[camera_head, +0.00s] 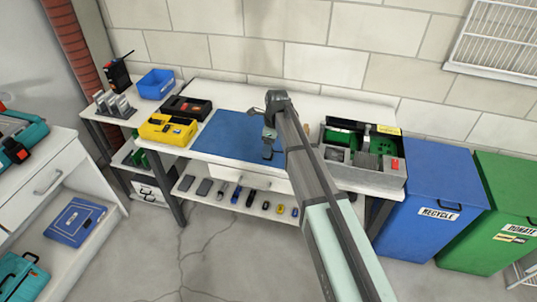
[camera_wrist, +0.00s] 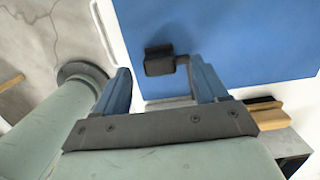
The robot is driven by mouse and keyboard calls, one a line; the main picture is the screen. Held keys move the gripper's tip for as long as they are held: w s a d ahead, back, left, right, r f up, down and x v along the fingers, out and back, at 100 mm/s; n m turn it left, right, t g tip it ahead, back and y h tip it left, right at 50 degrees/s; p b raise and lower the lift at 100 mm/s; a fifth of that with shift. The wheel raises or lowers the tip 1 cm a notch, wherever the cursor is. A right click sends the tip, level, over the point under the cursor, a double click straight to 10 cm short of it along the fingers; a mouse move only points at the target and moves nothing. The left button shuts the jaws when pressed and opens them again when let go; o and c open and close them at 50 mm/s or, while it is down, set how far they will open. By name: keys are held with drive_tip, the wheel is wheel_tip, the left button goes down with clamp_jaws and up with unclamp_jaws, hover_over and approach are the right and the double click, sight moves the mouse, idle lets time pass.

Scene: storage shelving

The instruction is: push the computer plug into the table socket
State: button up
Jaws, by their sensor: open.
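My gripper (camera_head: 269,132) is over the blue mat (camera_head: 228,134) on the white workbench (camera_head: 305,95). In the wrist view its two blue-grey fingers are apart, so it is open. A small dark block (camera_wrist: 159,61) shows between the fingertips, over the mat, close to the right finger. I cannot tell whether it touches that finger or whether it is the computer plug. I cannot make out the table socket in either view; my arm hides part of the bench.
A yellow case (camera_head: 160,130) and a black tray (camera_head: 187,108) stand left of the mat. A grey box with green boards (camera_head: 375,174) stands right. Several small tools lie on the shelf below. Blue (camera_head: 430,185) and green (camera_head: 505,190) bins stand right of the bench.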

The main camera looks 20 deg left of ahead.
drive_tip(key=f, duration=0.3)
drive_tip(key=shift+a+f, duration=0.15)
drive_tip(key=shift+a, duration=0.05)
drive_tip(key=shift+c, duration=0.3)
drive_tip(key=c, duration=0.9)
